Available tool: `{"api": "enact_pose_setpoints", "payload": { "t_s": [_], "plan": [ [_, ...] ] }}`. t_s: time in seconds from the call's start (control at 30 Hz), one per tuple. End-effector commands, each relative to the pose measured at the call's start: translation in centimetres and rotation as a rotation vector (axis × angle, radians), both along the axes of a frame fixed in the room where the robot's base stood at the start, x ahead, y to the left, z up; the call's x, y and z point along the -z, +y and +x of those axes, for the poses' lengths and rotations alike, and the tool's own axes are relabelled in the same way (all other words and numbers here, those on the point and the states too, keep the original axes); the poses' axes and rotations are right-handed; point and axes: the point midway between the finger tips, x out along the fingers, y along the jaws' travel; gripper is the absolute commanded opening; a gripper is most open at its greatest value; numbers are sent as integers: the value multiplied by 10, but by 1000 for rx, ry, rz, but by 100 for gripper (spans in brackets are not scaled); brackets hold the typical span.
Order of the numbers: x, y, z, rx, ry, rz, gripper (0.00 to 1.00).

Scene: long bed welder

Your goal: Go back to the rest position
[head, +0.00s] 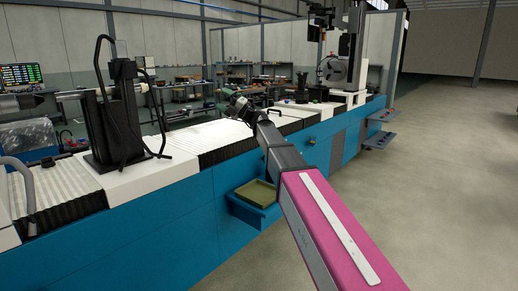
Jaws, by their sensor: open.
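My gripper (240,105) is a small dark shape at the far end of my magenta and grey arm, near the middle of the head view. It appears above the long welder bed (205,136), near the bed's far edge. The gripper is open. I see nothing held in it, though its fingers are too small to make out clearly. The height of the gripper above the bed is hard to judge.
A black fixture (115,125) stands on the bed at left, and a machine head (345,65) at the far right end. A green-lined tray (258,193) juts from the blue front, near my arm. Blue side shelves (380,139) stick out farther right. The floor at right is clear.

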Motion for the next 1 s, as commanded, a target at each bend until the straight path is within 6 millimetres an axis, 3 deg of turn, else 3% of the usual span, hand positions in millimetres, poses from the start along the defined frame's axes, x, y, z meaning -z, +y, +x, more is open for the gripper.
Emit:
{"api": "enact_pose_setpoints", "payload": {
  "t_s": [0.07,0.37,0.57,0.77,1.0],
  "plan": [
    [0,0,0,0,0,0,76],
    [39,-6,-7,78,-129,-140,76],
    [79,-14,-15,143,-268,-287,76],
    [138,-28,-29,203,-484,-504,76],
    [253,-68,-65,192,-944,-912,76]
  ]
}}
